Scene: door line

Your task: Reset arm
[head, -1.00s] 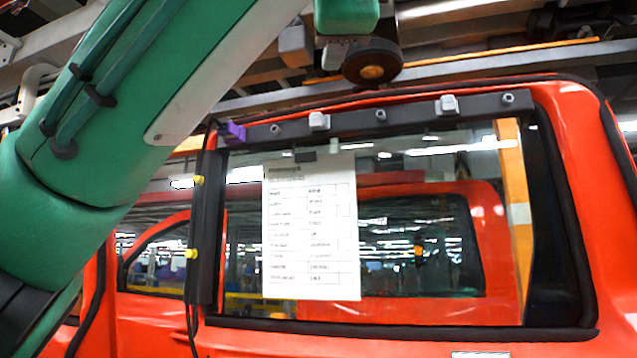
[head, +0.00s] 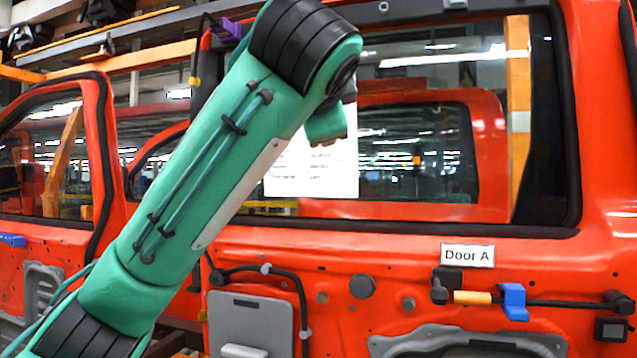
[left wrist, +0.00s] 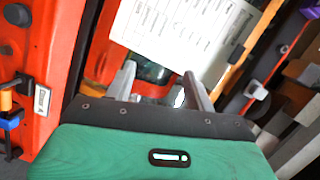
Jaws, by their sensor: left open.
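My left arm rises from the lower left of the head view and bends at an elbow in front of the red door's (head: 600,240) window. My left gripper (left wrist: 160,80) shows in the left wrist view, its two grey fingers apart with nothing between them. In the head view the gripper is hidden behind my own arm. A white printed sheet (head: 341,172) hangs at the window, partly covered by my arm. It also shows beyond the fingers in the left wrist view (left wrist: 185,30). My right gripper is in neither view.
A "Door A" label (head: 467,256) is on the door below the window. A rod with a blue clip (head: 514,301) and a grey panel (head: 250,325) are on the door's inner side. Another red door frame (head: 100,150) stands at left. An orange post (head: 518,110) shows through the window.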

